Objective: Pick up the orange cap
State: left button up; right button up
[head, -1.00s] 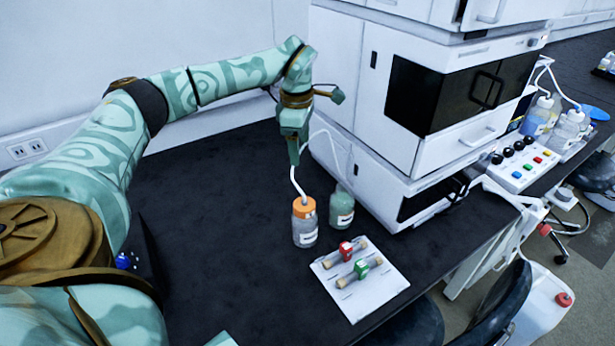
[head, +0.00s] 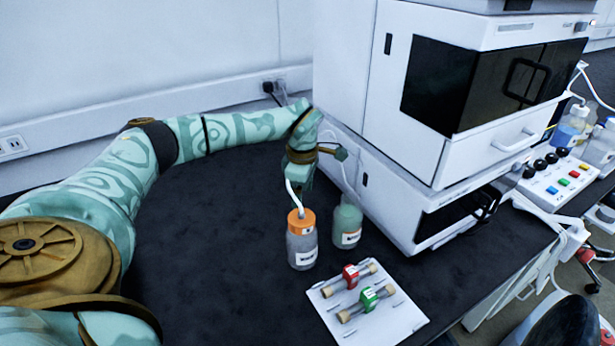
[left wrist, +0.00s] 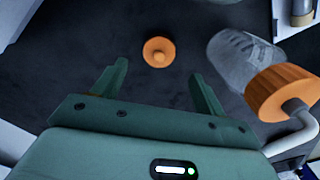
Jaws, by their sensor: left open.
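A loose orange cap (left wrist: 158,51) lies on the dark bench in the left wrist view, just beyond my open fingertips and roughly centred between them. I cannot make it out in the head view. My left gripper (left wrist: 159,72) is open and empty; in the head view it (head: 300,184) hangs above the bench behind the clear bottle. That bottle (head: 302,250) stands upright, with its own orange cap (head: 301,223) and a white tube; both also show at the right of the left wrist view (left wrist: 283,92). My right gripper is not in view.
A greenish bottle (head: 347,226) stands right of the clear one. A white tray (head: 397,328) with red and green clamped tubes lies in front. The tall white instrument stack (head: 375,165) rises right of my gripper. The bench to the left is clear.

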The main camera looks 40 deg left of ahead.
pick_arm(q)
notch_tip(320, 180, down, 7)
jog(key=b, duration=0.3)
jog(key=shift+w+d, duration=0.1)
jog(key=shift+w, duration=0.05)
jog(key=shift+r, duration=0.25)
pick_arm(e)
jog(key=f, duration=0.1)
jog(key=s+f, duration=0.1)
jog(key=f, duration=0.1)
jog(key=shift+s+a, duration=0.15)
pick_arm(q)
jog(key=c, duration=1)
